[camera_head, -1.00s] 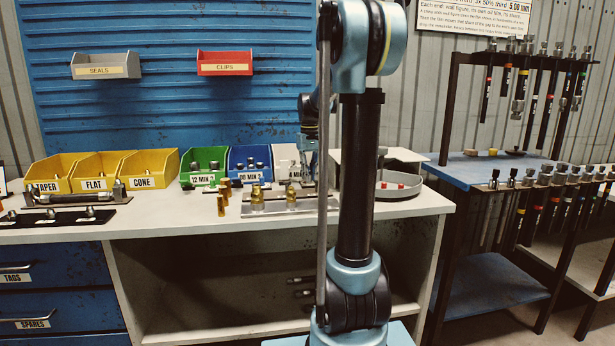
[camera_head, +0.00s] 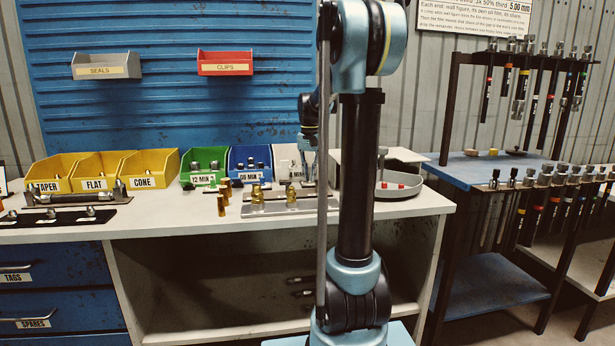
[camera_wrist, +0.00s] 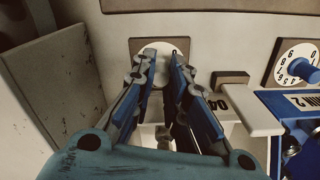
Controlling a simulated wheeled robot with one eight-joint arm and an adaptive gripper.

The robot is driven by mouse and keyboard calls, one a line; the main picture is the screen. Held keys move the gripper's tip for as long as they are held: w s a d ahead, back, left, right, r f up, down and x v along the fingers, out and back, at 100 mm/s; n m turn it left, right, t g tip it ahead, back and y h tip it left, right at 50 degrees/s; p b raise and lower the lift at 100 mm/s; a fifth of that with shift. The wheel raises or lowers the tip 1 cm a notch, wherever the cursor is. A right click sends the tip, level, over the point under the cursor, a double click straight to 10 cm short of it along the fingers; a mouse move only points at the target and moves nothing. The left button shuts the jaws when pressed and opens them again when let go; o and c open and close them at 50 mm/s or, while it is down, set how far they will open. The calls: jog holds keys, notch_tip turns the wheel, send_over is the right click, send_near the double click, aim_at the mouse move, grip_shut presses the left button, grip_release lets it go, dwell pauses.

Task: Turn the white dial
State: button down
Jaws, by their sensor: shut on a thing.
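The white dial (camera_wrist: 160,46) is a pale round disc on a brown plate on the wall panel, at the top middle of the wrist view. My gripper (camera_wrist: 163,62) reaches up to it with a blue-padded finger on each side. The fingers are shut on the dial's middle part; the grip itself and any marks there are mostly hidden. In the head view my gripper (camera_head: 308,150) is a small shape behind my arm at the back of the bench, and the dial cannot be made out there.
A second dial with figures and a blue knob (camera_wrist: 303,70) is on the right of the wrist view, above a blue bin (camera_wrist: 268,99). A white bin marked 04 (camera_wrist: 250,115) is close right of my fingers. A grey panel (camera_wrist: 55,85) stands left. Brass fittings (camera_head: 257,193) stand on the bench.

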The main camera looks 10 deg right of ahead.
jog(key=shift+w, duration=0.15)
jog(key=c, duration=1.5)
grip_release()
jog(key=shift+c, duration=0.2)
notch_tip(320, 180, up, 12)
